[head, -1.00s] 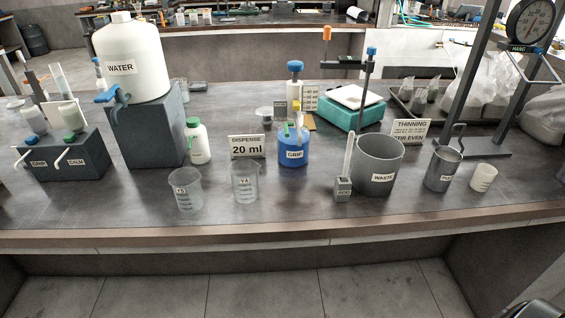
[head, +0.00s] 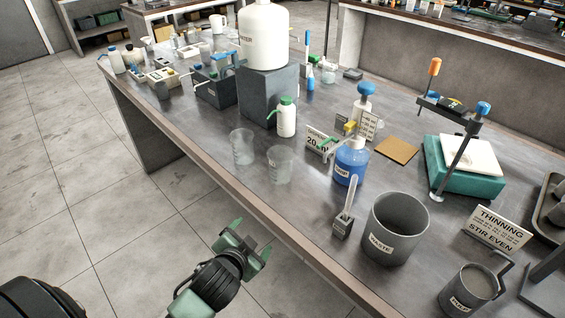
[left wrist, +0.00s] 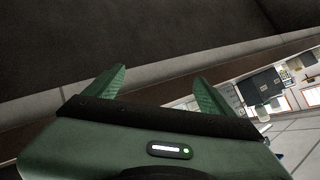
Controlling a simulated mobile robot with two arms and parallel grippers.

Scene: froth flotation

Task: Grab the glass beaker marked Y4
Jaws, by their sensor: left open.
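Two clear glass beakers stand upright near the table's front edge. The right one (head: 281,165) is in the place of the beaker marked Y4 a second ago; its label is not readable now. The left one (head: 242,147), earlier seen with a Y3-like mark, stands close beside it. My left gripper (head: 248,240) is green, open and empty, over the floor in front of the table, apart from both beakers. Its spread fingers (left wrist: 160,88) show in the left wrist view with nothing between them; no beaker shows there. My right gripper is out of view.
Right of the beakers stand a blue bottle (head: 351,162), a small holder with a pipette (head: 343,226) and a grey WASTE pot (head: 397,228). A white bottle with a green cap (head: 286,120) stands behind. The table's front edge (head: 225,178) lies between gripper and beakers.

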